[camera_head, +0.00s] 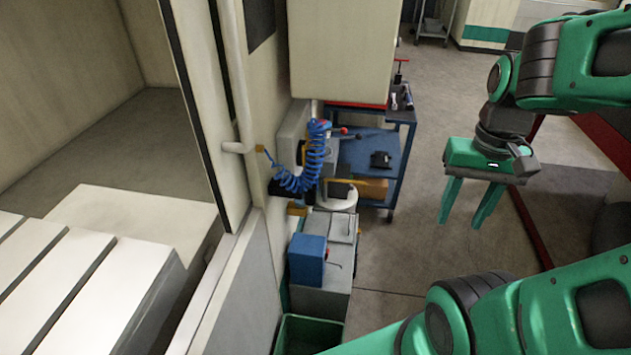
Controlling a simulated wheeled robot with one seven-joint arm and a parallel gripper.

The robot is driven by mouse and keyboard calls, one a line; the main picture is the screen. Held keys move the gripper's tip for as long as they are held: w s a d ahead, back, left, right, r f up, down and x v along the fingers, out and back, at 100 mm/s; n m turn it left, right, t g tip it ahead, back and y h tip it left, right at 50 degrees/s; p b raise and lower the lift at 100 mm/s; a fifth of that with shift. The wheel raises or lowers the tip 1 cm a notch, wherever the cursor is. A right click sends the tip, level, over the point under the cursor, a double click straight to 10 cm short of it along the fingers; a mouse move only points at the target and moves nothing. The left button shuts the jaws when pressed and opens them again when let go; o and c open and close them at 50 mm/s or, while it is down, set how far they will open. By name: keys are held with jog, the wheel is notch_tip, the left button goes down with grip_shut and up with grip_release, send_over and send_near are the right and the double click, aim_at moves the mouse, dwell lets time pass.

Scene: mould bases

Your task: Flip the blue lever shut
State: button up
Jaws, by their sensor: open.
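My gripper (461,222) hangs at the right, over the grey floor, with its two green fingers pointing down. It is open and empty, well apart from the machine. I cannot make out a blue lever for certain. A coiled blue hose (316,160) hangs at the machine's side in the middle of the view, near small red-tipped handles (341,131). A blue box (307,258) sits lower down on a grey unit.
The machine's open doorway and pale slotted bed (60,290) fill the left. A blue cart (400,150) with tools stands behind the hose. A green bin (300,335) is at the bottom. Floor (400,265) between the grey unit and my gripper is clear.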

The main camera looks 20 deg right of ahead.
jog(key=shift+s+r, duration=0.15)
jog(key=shift+s, duration=0.3)
jog(key=c, duration=0.5)
jog(key=shift+s, duration=0.1)
grip_shut()
jog(key=w+a+f+n+t+y, duration=0.15)
jog(key=w+a+f+y, duration=0.25)
jog(key=w+f, duration=0.75)
jog(key=w+a+f+n+t+y, duration=0.1)
jog(key=w+a+f+t+y, duration=0.2)
jog(key=w+f, duration=0.85)
jog(key=w+d+f+m+t, duration=0.3)
jog(key=w+m+t, duration=0.5)
jog(key=t, duration=0.1)
jog(key=shift+w+m, duration=0.25)
jog(key=shift+m, duration=0.1)
jog(key=shift+f, duration=0.1)
